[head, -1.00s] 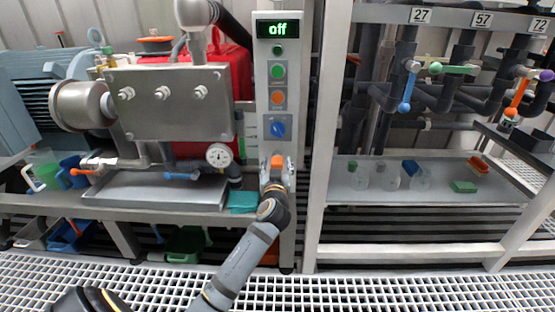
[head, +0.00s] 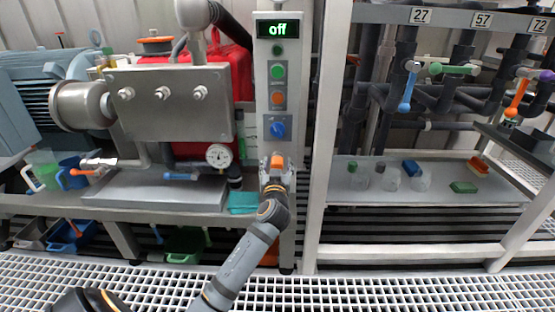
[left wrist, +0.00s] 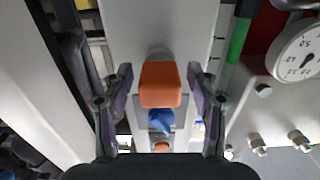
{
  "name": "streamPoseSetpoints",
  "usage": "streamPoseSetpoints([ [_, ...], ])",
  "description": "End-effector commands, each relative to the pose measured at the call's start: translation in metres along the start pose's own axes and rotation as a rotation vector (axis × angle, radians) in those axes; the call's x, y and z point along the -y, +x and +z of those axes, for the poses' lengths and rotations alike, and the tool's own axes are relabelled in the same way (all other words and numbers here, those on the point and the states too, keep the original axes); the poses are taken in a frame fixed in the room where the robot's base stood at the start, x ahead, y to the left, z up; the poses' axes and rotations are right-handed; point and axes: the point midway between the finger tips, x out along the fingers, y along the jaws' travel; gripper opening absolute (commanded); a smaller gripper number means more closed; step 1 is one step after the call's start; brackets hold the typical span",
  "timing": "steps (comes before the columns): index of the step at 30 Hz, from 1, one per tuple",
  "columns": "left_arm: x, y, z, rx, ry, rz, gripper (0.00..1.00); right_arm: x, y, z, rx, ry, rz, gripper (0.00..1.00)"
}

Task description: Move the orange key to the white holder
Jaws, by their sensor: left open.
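The orange key (head: 277,161) is on the front of the light-coloured control column, below the blue knob. In the left wrist view it is an orange block (left wrist: 160,84) in front of a pale round mount. My left gripper (head: 277,172) is at the key. In the left wrist view its two fingers (left wrist: 160,97) are open, one on each side of the key, with gaps showing on both sides. I cannot pick out the white holder with certainty. My right gripper is not in view.
A pressure gauge (head: 219,155) is close on the left. A white rack post (head: 325,130) stands to the right.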

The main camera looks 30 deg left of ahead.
Motion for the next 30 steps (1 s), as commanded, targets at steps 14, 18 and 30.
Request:
streamPoseSetpoints([
  [14,0.0,0.0,-0.0001,0.0,0.0,0.0,0.16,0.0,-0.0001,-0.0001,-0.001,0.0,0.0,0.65],
  [18,0.0,0.0,-0.0001,0.0,0.0,0.0,0.0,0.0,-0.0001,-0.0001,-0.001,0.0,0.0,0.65],
  [30,-0.0001,-0.0084,0.0002,0.0,0.0,0.0,0.0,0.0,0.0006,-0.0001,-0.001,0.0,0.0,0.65],
])
